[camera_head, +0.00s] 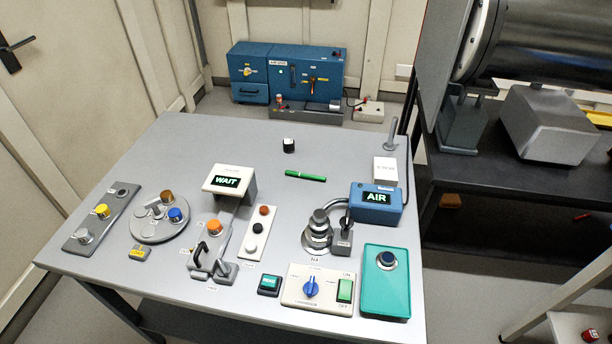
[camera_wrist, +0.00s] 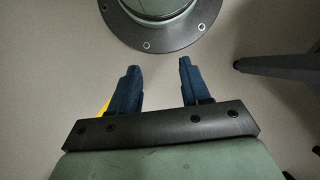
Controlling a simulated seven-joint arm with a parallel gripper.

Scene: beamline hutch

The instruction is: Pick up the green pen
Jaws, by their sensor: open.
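The green pen (camera_head: 305,175) lies flat on the grey table (camera_head: 240,145), a little beyond the table's middle in the head view. It lies roughly left to right, with clear surface around it. My gripper (camera_wrist: 158,80) shows only in the wrist view. Its two blue fingers are apart, with nothing between them. The wrist view looks onto plain floor and a round bolted base, and the pen is not in it. The gripper's distance from the pen cannot be told.
A small black-and-white cylinder (camera_head: 288,145) stands just behind the pen. The WAIT display (camera_head: 228,181) is to its left, the blue AIR box (camera_head: 376,203) to its right. A white box (camera_head: 385,170) stands farther right. Several control panels fill the table's front.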

